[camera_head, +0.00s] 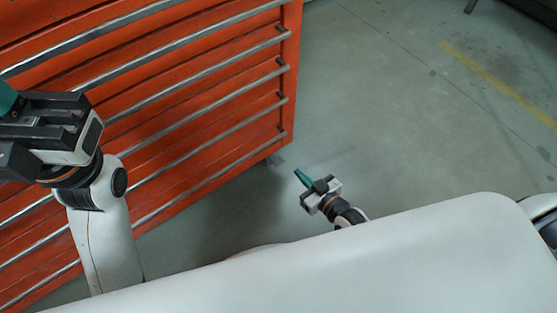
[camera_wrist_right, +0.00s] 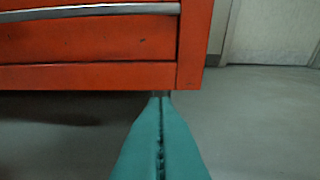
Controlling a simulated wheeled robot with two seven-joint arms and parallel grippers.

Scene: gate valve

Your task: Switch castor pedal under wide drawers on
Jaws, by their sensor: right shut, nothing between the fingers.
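The orange cabinet with wide drawers (camera_head: 190,110) and long metal handles fills the left of the head view. Its lower corner also shows in the right wrist view (camera_wrist_right: 190,50). A small grey castor part (camera_head: 275,158) shows under the cabinet's near right corner; I cannot tell whether its pedal is on. In the right wrist view the castor is mostly hidden behind the fingertips. My right gripper (camera_head: 302,178) is low near the floor, its teal fingers shut and empty, pointing toward that corner. My left gripper (camera_head: 10,125) is at the left edge, its fingers mostly cut off.
Grey concrete floor (camera_head: 400,120) is clear to the right of the cabinet, with a yellow line (camera_head: 495,82) on it. In the right wrist view a pale door or wall panel (camera_wrist_right: 270,32) stands behind. The space under the cabinet is dark.

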